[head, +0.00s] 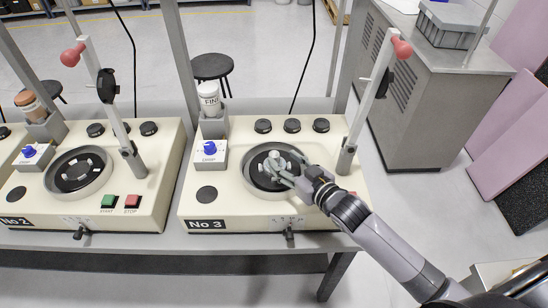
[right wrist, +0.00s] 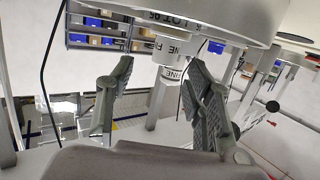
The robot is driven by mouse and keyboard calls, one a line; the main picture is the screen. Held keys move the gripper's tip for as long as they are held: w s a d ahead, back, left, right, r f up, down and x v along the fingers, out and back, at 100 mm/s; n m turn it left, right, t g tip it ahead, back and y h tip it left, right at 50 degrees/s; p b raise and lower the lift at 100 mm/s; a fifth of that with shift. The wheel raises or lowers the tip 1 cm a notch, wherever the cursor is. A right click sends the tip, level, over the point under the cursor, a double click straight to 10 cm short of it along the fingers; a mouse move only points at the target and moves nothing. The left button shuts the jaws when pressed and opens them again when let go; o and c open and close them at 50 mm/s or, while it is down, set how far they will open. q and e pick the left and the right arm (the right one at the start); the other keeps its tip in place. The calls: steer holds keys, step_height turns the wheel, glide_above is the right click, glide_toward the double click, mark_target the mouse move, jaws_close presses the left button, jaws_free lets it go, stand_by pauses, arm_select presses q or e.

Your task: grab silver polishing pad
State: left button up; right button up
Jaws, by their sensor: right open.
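My right gripper (head: 277,168) reaches in from the lower right over the round dark bowl (head: 247,177) of the machine marked No 3. Its fingers are spread apart, and in the right wrist view the two grey fingers (right wrist: 155,95) stand open with a clear gap. A small silver-grey piece (head: 274,155) shows at the fingertips over the bowl; I cannot tell whether it is the silver polishing pad or whether the fingers touch it. The gripper hides part of the bowl. No pad can be made out between the fingers in the right wrist view. My left gripper is out of view.
A raised lever with a red knob (head: 401,47) stands at the right of machine No 3. A white bottle (head: 209,99) stands at its back left, above a blue dial (head: 209,148). Machine No 2 (head: 150,190) is to the left. A grey cabinet (head: 425,100) stands behind.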

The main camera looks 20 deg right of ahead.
mark_target(277, 157)
steer(key=shift+w+a+p, duration=0.3)
steer(key=shift+w+p, duration=0.05)
steer(key=shift+w, duration=0.25)
steer(key=p+x, duration=0.1)
steer(key=x, duration=0.2)
steer(key=shift+w+a+f, duration=0.15)
steer(key=shift+a+f, duration=0.05)
steer(key=shift+w+a+f, duration=0.1)
steer(key=shift+w+f, duration=0.1)
steer(key=shift+w, duration=0.1)
steer(key=shift+c, duration=0.2)
steer(key=shift+s, duration=0.1)
steer(key=shift+c, duration=0.6)
jaws_close()
